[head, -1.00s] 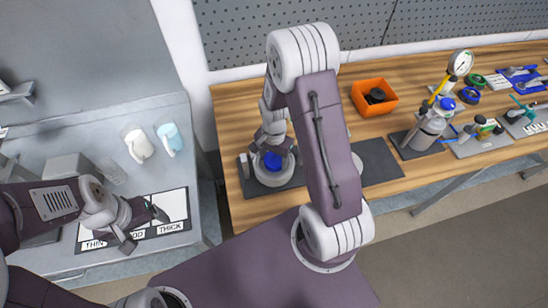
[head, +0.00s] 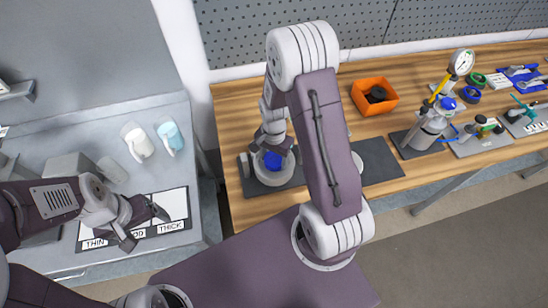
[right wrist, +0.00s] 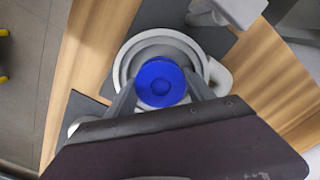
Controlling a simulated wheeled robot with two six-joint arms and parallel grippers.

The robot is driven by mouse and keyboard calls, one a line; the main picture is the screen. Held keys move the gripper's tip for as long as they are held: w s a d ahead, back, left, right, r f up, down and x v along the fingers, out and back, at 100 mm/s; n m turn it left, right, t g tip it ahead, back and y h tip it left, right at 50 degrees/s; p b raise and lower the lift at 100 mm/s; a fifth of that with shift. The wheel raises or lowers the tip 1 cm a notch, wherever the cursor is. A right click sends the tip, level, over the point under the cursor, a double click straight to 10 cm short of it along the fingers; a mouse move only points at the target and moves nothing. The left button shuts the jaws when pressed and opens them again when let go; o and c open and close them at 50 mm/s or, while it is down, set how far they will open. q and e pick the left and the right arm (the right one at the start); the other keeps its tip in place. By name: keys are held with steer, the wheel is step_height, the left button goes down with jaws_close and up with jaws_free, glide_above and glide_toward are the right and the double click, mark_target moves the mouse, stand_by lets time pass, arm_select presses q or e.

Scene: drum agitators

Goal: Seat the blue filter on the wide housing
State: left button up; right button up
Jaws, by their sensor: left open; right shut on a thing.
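The blue filter (head: 272,161) is held in my right gripper (head: 271,148), at the left end of the wooden bench. In the right wrist view the blue filter (right wrist: 160,83) sits between the two fingers of my right gripper (right wrist: 162,92). A wide pale grey round housing (right wrist: 127,60) is under and around it; it also shows in the head view (head: 272,181). The filter looks centred over the housing's opening; I cannot tell whether it touches. My left gripper (head: 145,224) is open and empty over the left counter.
The housing stands on a dark mat. An orange bin (head: 362,103) with dark rings is behind, right of my arm. A gauge (head: 461,63) and several tools stand farther right.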

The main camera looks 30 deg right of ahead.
steer(key=shift+f, duration=0.15)
stand_by(0.3)
steer(key=shift+f+b, duration=0.4)
steer(key=shift+f, duration=0.05)
steer(key=shift+w, duration=0.1)
stand_by(0.3)
steer(key=shift+f, duration=0.15)
stand_by(0.4)
